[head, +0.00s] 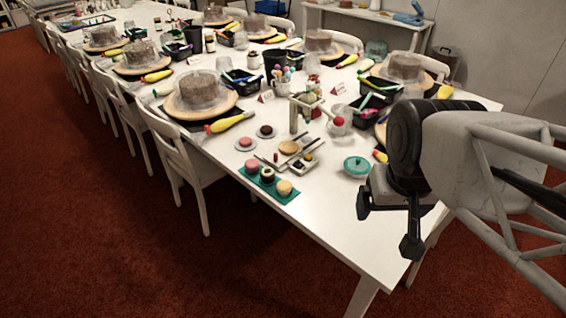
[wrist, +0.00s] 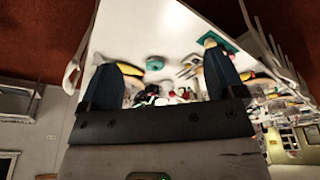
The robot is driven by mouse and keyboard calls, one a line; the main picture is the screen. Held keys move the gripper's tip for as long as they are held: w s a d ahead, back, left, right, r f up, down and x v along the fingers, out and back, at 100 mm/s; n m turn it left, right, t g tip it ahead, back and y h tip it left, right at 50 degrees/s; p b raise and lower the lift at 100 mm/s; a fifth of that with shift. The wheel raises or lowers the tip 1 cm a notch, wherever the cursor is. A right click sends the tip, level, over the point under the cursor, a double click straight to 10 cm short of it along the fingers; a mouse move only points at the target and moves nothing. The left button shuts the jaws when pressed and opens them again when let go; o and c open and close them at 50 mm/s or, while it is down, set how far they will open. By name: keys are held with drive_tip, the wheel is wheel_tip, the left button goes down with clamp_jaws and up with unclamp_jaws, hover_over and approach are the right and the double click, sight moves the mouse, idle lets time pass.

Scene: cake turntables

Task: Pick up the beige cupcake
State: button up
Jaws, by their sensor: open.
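The beige cupcake (head: 284,187) stands upright at the near right end of a small green tray (head: 268,193), close to the table's edge in the head view. A dark chocolate cupcake (head: 267,174) and a pink cupcake (head: 251,167) stand beside it on the tray. My gripper (head: 387,225) is open and empty, above the table's near right end, to the right of the tray and apart from it. In the wrist view, the spread fingers (wrist: 164,60) show nothing between their tips but distant table items. The green tray (wrist: 229,45) appears there beyond the right finger, partly hidden.
A teal lidded pot (head: 356,166) stands between the tray and my gripper. A tray of small dishes (head: 300,160) lies behind the cupcakes. Cakes on turntables (head: 201,92) line the white table. A chair (head: 180,155) stands at the left side. The near table end is bare.

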drive_tip(key=w+a+f+m+g+y, duration=0.2)
drive_tip(key=w+a+f+m+y, duration=0.1)
drive_tip(key=w, duration=0.3)
drive_tip(key=w+a+f+m+g+y, duration=0.1)
drive_tip(key=w+a+f+m+y, duration=0.15)
drive_tip(key=w, duration=0.35)
drive_tip(key=m+t+y, duration=0.3)
drive_tip(key=m+y, duration=0.5)
drive_tip(key=m, duration=0.7)
approach(290, 185)
drive_tip(key=x, duration=0.2)
drive_tip(key=shift+s+a, duration=0.1)
drive_tip(key=shift+a, duration=0.4)
drive_tip(key=shift+x, duration=1.3)
drive_tip(key=shift+a, duration=0.1)
drive_tip(key=shift+f+x, duration=0.2)
drive_tip(key=shift+x, duration=2.35)
